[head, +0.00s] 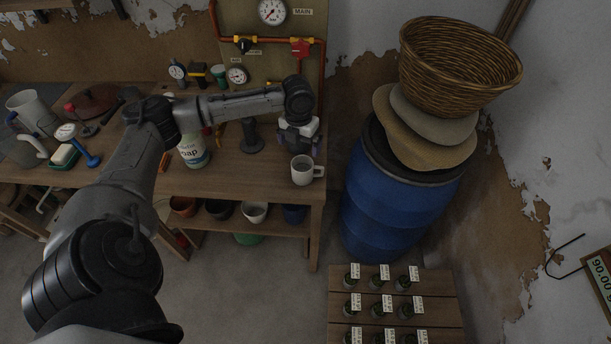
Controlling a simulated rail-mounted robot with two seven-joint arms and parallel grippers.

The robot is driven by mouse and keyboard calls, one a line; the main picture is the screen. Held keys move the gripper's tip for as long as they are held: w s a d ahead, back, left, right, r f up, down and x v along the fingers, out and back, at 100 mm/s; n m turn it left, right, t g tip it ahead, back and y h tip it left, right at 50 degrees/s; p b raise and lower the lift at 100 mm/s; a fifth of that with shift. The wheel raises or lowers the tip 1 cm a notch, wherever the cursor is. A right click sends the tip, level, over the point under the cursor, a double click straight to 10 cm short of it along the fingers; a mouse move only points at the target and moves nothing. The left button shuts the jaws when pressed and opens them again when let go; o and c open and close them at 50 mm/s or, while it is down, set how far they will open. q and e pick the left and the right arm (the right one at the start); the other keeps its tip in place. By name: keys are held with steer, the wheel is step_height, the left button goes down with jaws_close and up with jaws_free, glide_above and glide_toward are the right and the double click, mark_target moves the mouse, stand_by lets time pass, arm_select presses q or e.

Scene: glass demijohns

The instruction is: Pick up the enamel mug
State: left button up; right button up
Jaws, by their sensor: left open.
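A white enamel mug (302,171) stands upright near the right end of the wooden workbench, its handle pointing right. My left gripper (299,152) is just above and behind the mug, pointing down, at the end of my arm reaching in from the left. Its fingers are open and small in the picture. I cannot tell whether they touch the mug's rim. My right gripper is not in view.
A soap bottle (194,150) and a dark stand (251,138) are left of the mug on the workbench (240,182). A blue barrel (392,200) with sacks and a wicker basket (458,68) stands to the right.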

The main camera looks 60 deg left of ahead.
arm_select(q)
glide_above(301, 170)
steer(key=s+d, duration=0.2)
steer(key=d, duration=0.1)
step_height(301, 170, down, 7)
steer(key=shift+w+r+b, duration=0.1)
steer(key=shift+w+b, duration=0.05)
steer(key=shift+b, duration=0.2)
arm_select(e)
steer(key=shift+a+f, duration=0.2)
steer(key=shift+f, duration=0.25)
arm_select(q)
steer(key=shift+d+f+b, duration=0.15)
steer(key=shift+f+b, duration=0.3)
steer(key=shift+f, duration=2.15)
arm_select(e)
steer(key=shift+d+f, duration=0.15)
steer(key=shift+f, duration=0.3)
arm_select(q)
steer(key=c, duration=1)
